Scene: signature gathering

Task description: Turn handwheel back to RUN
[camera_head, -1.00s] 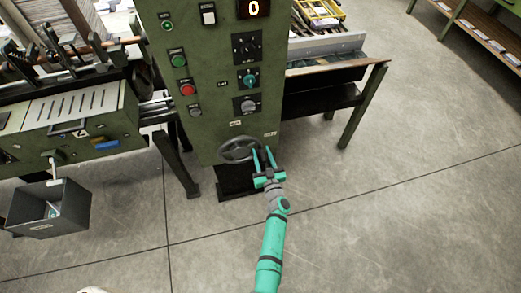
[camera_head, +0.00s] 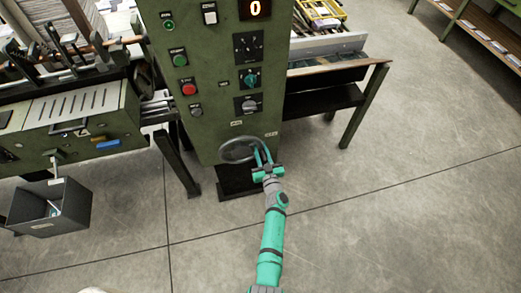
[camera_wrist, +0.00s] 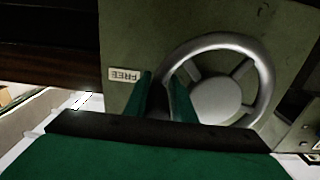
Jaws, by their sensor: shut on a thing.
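The grey handwheel (camera_head: 236,150) is mounted low on the front of the green machine cabinet. In the wrist view the handwheel (camera_wrist: 266,88) shows its round hub, spokes and silver rim. My teal gripper (camera_head: 262,156) is at the right side of the wheel in the head view. In the wrist view my gripper (camera_wrist: 164,92) has its fingers shut on the near rim, which they partly hide. A plate reading FREE (camera_wrist: 124,75), upside down, is just left of the fingers. Two small plates above the wheel, one left (camera_head: 236,123) and one right (camera_head: 271,134), are too small to read.
The cabinet (camera_head: 215,100) carries buttons, dark dials and a display showing 0. A grey bin (camera_head: 70,212) hangs at the left. Table legs (camera_head: 362,108) stand right of the cabinet. The concrete floor at the right and front is clear.

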